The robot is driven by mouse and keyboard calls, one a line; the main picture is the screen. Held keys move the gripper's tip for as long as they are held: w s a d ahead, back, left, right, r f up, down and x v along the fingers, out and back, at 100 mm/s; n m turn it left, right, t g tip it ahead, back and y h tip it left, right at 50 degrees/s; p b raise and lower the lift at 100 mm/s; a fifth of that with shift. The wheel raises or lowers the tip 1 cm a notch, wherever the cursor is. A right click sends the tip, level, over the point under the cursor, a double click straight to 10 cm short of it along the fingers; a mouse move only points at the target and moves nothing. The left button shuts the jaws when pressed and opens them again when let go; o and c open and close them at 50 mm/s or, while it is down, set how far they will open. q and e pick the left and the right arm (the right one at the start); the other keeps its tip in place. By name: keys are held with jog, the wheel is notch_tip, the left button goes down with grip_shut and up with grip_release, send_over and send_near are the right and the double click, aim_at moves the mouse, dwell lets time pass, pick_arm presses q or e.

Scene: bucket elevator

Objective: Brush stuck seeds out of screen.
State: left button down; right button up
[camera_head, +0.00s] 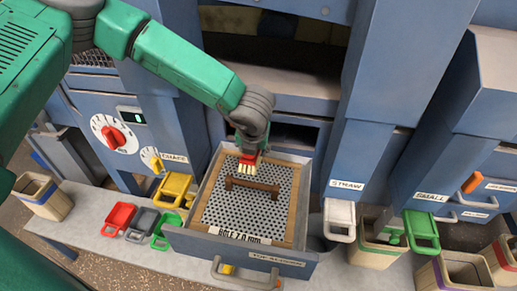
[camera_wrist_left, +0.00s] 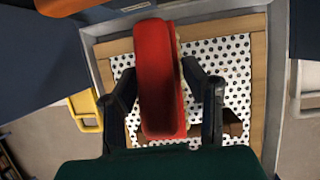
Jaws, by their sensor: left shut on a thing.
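The screen (camera_head: 225,212) is a perforated metal sheet in a wooden frame, lying in a pulled-out grey-blue drawer (camera_head: 245,255). It also shows in the left wrist view (camera_wrist_left: 232,55). A brown bar handle (camera_head: 252,187) runs across the screen. My left gripper (camera_head: 250,150) is shut on a red brush (camera_head: 246,160) with pale bristles, over the screen's far part. In the left wrist view the brush (camera_wrist_left: 160,80) sits between both fingers. I cannot tell whether the bristles touch the mesh. Stuck seeds are too small to make out. My right gripper is not in view.
Bins (camera_head: 455,272) stand at the lower right. Blue machine columns (camera_head: 395,80) rise behind. The drawer walls surround the screen.

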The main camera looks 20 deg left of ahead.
pick_arm(q)
jog(key=shift+s+a+r, duration=0.15)
jog(key=shift+s+a, duration=0.1)
jog(key=shift+a, duration=0.8)
jog(key=shift+s+a+r, duration=0.15)
jog(key=shift+s+a, duration=0.1)
jog(key=shift+a, duration=0.75)
jog(key=shift+s+a+r, duration=0.15)
jog(key=shift+s+a, duration=0.1)
jog(key=shift+a, duration=0.8)
jog(key=shift+w+a, duration=0.1)
jog(key=shift+w, duration=0.25)
jog(key=shift+w+d, duration=0.55)
jog(key=shift+d, duration=1.85)
jog(key=shift+w+d, duration=0.6)
jog(key=shift+d, duration=1.8)
jog(key=shift+w+d, duration=0.55)
jog(key=shift+d, duration=1.85)
jog(key=s+a+r, duration=0.2)
jog(key=s+a, duration=0.1)
jog(key=a, duration=1.1)
jog(key=shift+s+a+r, duration=0.15)
jog(key=shift+r, duration=0.1)
jog(key=shift+d+r, duration=0.15)
jog(key=shift+r, duration=1.3)
jog(key=shift+d+r, duration=0.1)
jog(key=shift+r, duration=1.35)
